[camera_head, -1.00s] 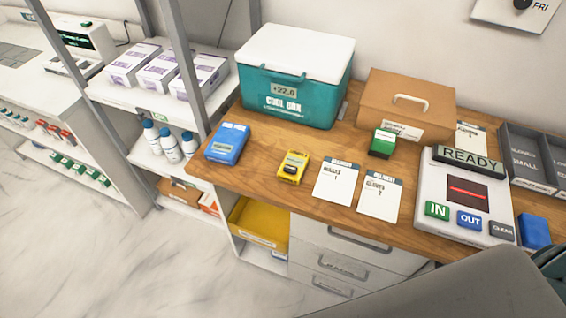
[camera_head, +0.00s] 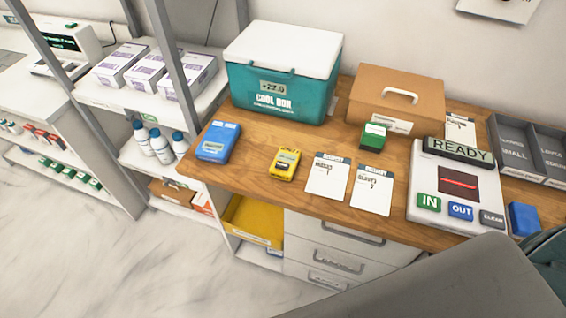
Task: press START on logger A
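A small yellow device (camera_head: 285,163) with a dark display lies on the wooden counter, left of two paper cards. A blue box-like item (camera_head: 218,142) lies further left near the counter's edge. Neither shows a readable "logger A" label or START button at this size, so I cannot tell which one is logger A. Neither of my grippers shows in the head view.
A teal cool box (camera_head: 280,87) reading +22.0 and a cardboard box (camera_head: 394,104) stand at the back. A scanner panel (camera_head: 421,179) reading READY has IN, OUT and CLEAR buttons. Cards (camera_head: 328,179) lie mid-counter. A grey surface (camera_head: 455,285) fills the lower right.

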